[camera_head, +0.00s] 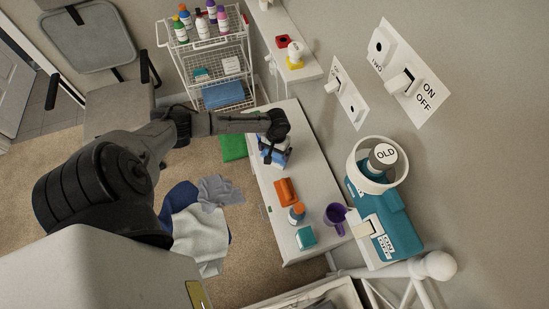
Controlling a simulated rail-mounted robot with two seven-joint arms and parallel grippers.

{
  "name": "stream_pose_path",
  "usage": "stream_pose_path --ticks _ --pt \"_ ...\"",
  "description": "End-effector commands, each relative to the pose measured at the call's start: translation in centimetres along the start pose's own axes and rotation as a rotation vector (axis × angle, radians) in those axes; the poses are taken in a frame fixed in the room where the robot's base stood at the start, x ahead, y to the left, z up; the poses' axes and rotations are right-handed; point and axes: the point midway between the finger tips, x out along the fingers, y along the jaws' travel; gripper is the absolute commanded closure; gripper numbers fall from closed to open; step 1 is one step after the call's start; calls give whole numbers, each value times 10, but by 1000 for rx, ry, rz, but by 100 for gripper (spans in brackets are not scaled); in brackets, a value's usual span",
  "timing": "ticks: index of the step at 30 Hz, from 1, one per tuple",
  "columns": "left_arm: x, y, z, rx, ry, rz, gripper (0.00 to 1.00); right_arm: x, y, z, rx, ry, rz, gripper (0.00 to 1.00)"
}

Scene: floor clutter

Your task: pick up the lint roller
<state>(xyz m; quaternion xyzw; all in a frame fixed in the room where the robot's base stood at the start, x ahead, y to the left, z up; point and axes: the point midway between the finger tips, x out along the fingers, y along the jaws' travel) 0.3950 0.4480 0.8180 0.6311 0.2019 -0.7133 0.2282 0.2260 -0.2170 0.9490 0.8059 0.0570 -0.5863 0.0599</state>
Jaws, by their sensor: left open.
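My left arm reaches in from the left, and its open left gripper (275,152) is over the far part of a long white surface (262,185). A blue and white object (274,158) is directly under and between the fingers, partly hidden by them. I cannot tell whether the fingers touch it. I cannot make out for certain which thing is the lint roller; the blue and white object is too covered to name. My right gripper is not in view.
On the white surface are an orange item (287,191), an orange-capped bottle (296,214), a teal box (305,237) and a purple mug (336,217). A white wire cart (187,62) with bottles stands behind. Clothes (200,230) lie on the carpet. A chair (90,45) is at upper left.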

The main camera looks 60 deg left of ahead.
Motion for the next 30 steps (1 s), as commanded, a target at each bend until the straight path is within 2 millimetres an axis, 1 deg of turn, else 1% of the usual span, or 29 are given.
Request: stream_pose_path --ticks 1,4,11,12,30 --pt "5 0 0 -1 0 0 0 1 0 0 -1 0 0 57" --pt "9 0 -1 0 2 0 0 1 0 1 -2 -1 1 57" --pt "9 0 0 0 2 0 0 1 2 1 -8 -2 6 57" --pt "9 0 0 0 2 0 2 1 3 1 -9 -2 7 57" --pt "9 0 -1 0 2 0 59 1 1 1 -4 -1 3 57"
